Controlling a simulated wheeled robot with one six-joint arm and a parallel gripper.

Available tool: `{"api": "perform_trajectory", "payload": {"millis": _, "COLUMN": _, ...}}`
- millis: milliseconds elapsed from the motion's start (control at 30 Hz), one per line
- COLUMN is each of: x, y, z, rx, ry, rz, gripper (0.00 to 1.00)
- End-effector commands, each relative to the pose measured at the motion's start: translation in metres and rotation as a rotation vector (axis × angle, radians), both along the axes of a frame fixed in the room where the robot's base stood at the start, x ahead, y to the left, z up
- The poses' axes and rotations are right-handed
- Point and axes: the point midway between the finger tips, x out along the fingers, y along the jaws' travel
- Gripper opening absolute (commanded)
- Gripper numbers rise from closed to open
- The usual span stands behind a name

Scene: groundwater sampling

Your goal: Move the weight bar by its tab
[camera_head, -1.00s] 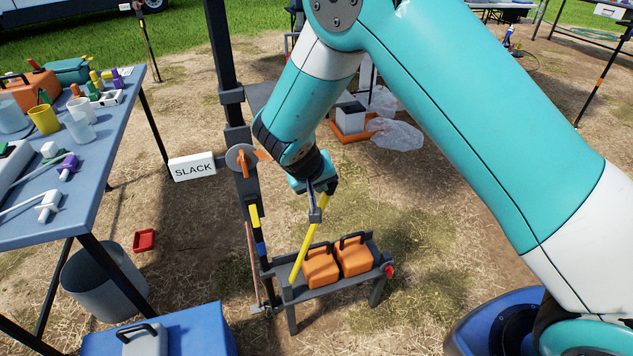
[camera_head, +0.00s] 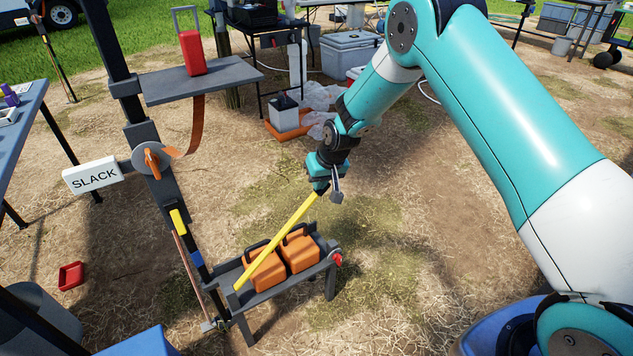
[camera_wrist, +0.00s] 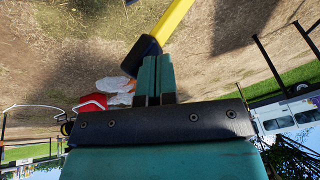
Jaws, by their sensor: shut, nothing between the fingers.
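A yellow bar (camera_head: 278,240) slants up from the low grey bench (camera_head: 268,293) toward my gripper (camera_head: 320,188). In the wrist view the yellow bar (camera_wrist: 174,22) ends in a black cap (camera_wrist: 143,53), close beside the teal fingertips (camera_wrist: 156,60). My gripper is shut and empty; I cannot tell whether it touches the cap. I cannot be sure this bar is the weight bar, and no tab is clearly made out. Two orange weights (camera_head: 300,252) with black handles sit on the bench, partly behind the bar.
A dark upright post with a white SLACK sign (camera_head: 93,175), an orange lever (camera_head: 153,163) and a grey shelf (camera_head: 190,82) stands at left. A red block (camera_head: 192,52) is on the shelf. Straw ground right of the bench is clear.

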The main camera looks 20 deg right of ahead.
Motion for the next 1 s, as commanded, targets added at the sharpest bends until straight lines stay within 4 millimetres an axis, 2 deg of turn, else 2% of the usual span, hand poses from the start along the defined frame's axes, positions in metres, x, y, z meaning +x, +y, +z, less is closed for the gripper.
{"api": "perform_trajectory", "payload": {"millis": 33, "x": 0.004, "y": -0.016, "z": -0.027, "rx": 0.044, "ry": 0.014, "rz": -0.008, "gripper": 0.0}}
{"api": "perform_trajectory", "payload": {"millis": 200, "x": 0.015, "y": -0.055, "z": -0.083, "rx": 0.2, "ry": 0.054, "rz": -0.004, "gripper": 0.0}}
{"api": "perform_trajectory", "payload": {"millis": 333, "x": 0.021, "y": -0.079, "z": -0.128, "rx": 0.317, "ry": 0.084, "rz": -0.003, "gripper": 0.0}}
{"api": "perform_trajectory", "payload": {"millis": 500, "x": 0.025, "y": -0.099, "z": -0.182, "rx": 0.454, "ry": 0.12, "rz": 0.001, "gripper": 0.0}}
{"api": "perform_trajectory", "payload": {"millis": 800, "x": 0.027, "y": -0.112, "z": -0.246, "rx": 0.467, "ry": 0.125, "rz": 0.006, "gripper": 0.0}}
{"api": "perform_trajectory", "payload": {"millis": 1000, "x": 0.027, "y": -0.114, "z": -0.267, "rx": 0.466, "ry": 0.125, "rz": 0.006, "gripper": 0.0}}
